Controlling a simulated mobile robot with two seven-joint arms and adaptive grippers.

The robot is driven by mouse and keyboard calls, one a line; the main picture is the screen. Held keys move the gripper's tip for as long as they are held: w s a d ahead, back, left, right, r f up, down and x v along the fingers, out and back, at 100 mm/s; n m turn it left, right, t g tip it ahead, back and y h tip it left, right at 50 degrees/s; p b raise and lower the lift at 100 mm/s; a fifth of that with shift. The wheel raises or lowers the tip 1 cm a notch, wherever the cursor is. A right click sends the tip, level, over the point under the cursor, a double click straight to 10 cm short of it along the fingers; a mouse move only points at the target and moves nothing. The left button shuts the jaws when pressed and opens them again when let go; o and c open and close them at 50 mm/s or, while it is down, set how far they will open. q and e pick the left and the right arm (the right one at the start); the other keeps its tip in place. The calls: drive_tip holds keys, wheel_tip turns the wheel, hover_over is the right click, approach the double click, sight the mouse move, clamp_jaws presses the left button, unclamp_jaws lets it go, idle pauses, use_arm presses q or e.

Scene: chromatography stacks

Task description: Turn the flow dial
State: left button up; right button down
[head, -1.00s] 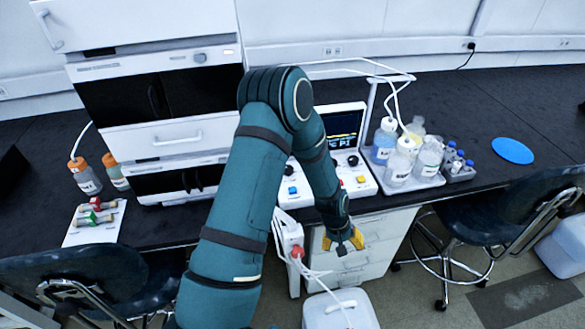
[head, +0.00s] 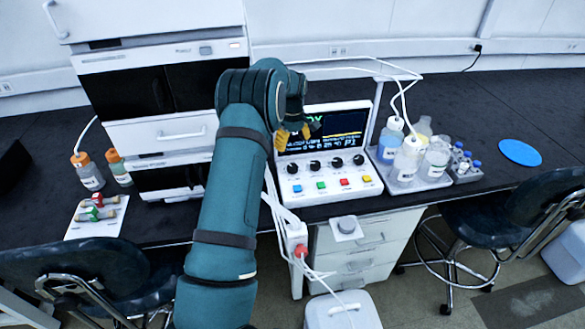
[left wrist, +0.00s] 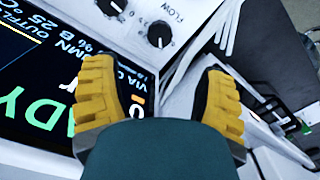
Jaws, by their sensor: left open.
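The flow dial (left wrist: 160,34) is a black round knob with a white pointer mark, beside the printed word FLOW in the left wrist view. In the head view it appears to be the leftmost knob (head: 292,168) in a row on the white control unit (head: 330,193). My left gripper (head: 290,137) is over the left part of the unit's screen, behind and above that knob. Its yellow fingers (left wrist: 158,68) are spread apart with nothing between them. The dial lies beyond the fingertips, apart from them. My right gripper is not in view.
Other black knobs (head: 337,162) and coloured buttons sit on the same panel. The lit screen (head: 350,125) stands behind them. White tubes (head: 268,195) hang at the unit's left. A bottle tray (head: 436,181) stands to its right. A chair (head: 515,215) is at front right.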

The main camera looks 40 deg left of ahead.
sight(293, 166)
use_arm(q)
wheel_tip(293, 166, down, 11)
drive_tip(key=shift+r+b, duration=0.1)
drive_tip(key=shift+b, duration=0.6)
drive_tip(key=c, duration=1.2)
